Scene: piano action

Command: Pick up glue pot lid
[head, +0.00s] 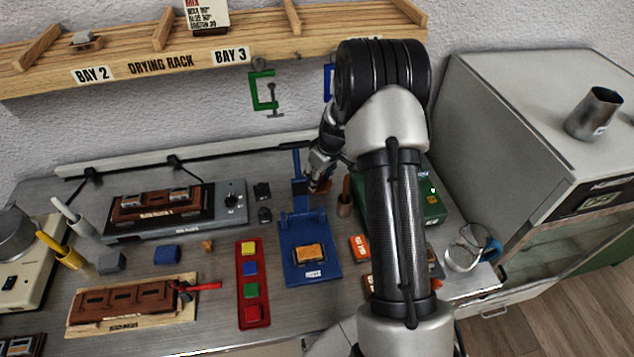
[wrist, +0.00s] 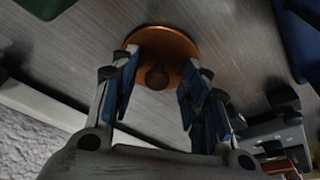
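The glue pot lid (wrist: 165,42) is a round copper-orange disc with a dark round knob (wrist: 157,77) at its middle. In the wrist view it lies just beyond my fingertips, over the grey metal bench top. My gripper (wrist: 162,64) is open, with one blue-padded finger on each side of the knob and a gap to it on both sides. In the head view my gripper (head: 318,178) points down beside the blue press post, at the back of the bench. There my gripper largely hides the lid.
A blue press stand (head: 296,240) is close on the left of my gripper, and a small copper-brown pot (head: 345,198) is close on its right. A green box (head: 432,208) is farther right. The drying rack (head: 130,62) with hanging clamps is on the wall above.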

